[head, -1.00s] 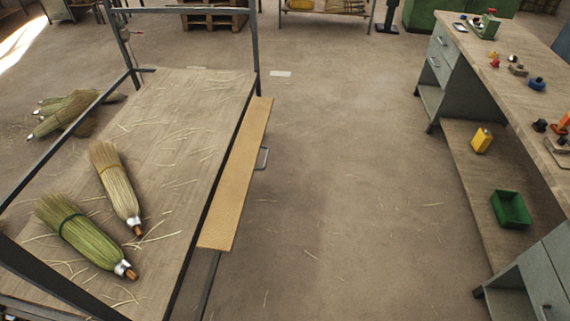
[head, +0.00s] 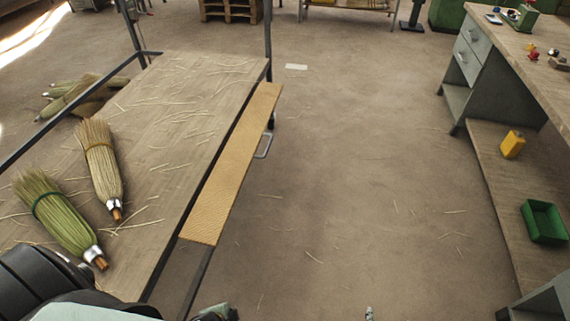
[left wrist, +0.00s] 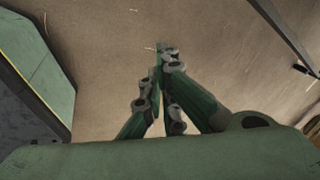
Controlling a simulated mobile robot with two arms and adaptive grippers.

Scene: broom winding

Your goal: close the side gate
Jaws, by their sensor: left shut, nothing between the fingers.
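The side gate appears to be the long tan panel (head: 238,160) along the right side of the cart (head: 165,125). It sticks outward from the bed's edge, with a metal handle (head: 264,146) at its outer side. My left arm enters at the lower left in the head view. My left gripper (head: 215,314) is at the bottom edge, below the panel's near end and apart from it, partly cut off. In the left wrist view its fingers (left wrist: 165,52) are shut and empty above the floor. A small tip (head: 370,313) at the bottom edge may be my right gripper; its jaws are hidden.
Two brooms (head: 100,165) (head: 58,215) and loose straw lie on the cart. More brooms (head: 75,95) lie on the floor beyond it. The floor between is clear.

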